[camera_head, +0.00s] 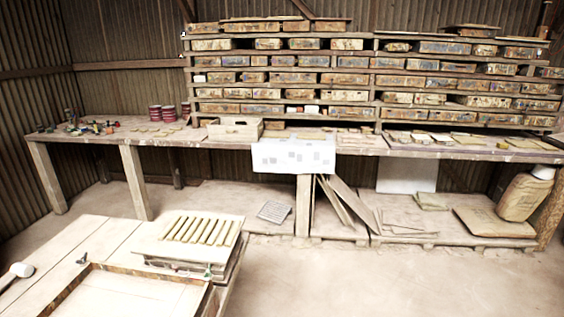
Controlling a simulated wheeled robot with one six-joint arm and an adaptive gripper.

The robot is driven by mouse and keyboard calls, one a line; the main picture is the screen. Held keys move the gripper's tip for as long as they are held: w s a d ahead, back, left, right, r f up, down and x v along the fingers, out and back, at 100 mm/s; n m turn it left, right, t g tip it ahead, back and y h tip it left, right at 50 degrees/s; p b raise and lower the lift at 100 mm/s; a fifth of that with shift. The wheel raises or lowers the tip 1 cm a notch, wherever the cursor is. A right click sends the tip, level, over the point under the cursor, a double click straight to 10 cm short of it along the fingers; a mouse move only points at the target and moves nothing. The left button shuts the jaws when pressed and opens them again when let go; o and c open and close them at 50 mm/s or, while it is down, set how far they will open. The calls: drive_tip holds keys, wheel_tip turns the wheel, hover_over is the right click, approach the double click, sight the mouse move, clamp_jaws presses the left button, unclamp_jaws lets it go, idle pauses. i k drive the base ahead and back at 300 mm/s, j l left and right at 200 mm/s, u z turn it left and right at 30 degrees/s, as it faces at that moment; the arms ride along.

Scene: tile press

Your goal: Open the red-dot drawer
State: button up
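A wide wooden rack (374,88) stands at the back of the workbench, filled with rows of small, box-like wooden pieces that could be drawers. I cannot make out a red dot on any of them for certain. A small reddish patch (291,110) shows in the lowest middle row, beside a whitish patch, but it is too small to tell what it is. No piece is clearly pulled out. My gripper is not in view.
The long workbench (420,149) holds a wooden crate (236,129), red tins (168,113) and small tools. A low table (60,262) with slats (201,229) stands at the front left. Boards (338,200) lean below the bench. The floor (400,285) at the front right is clear.

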sight(249, 108)
drive_tip(key=i, duration=2.25)
drive_tip(key=i+j+z, duration=0.1)
drive_tip(key=i, duration=1.05)
drive_tip(key=i+j, duration=0.1)
drive_tip(key=i, duration=1.05)
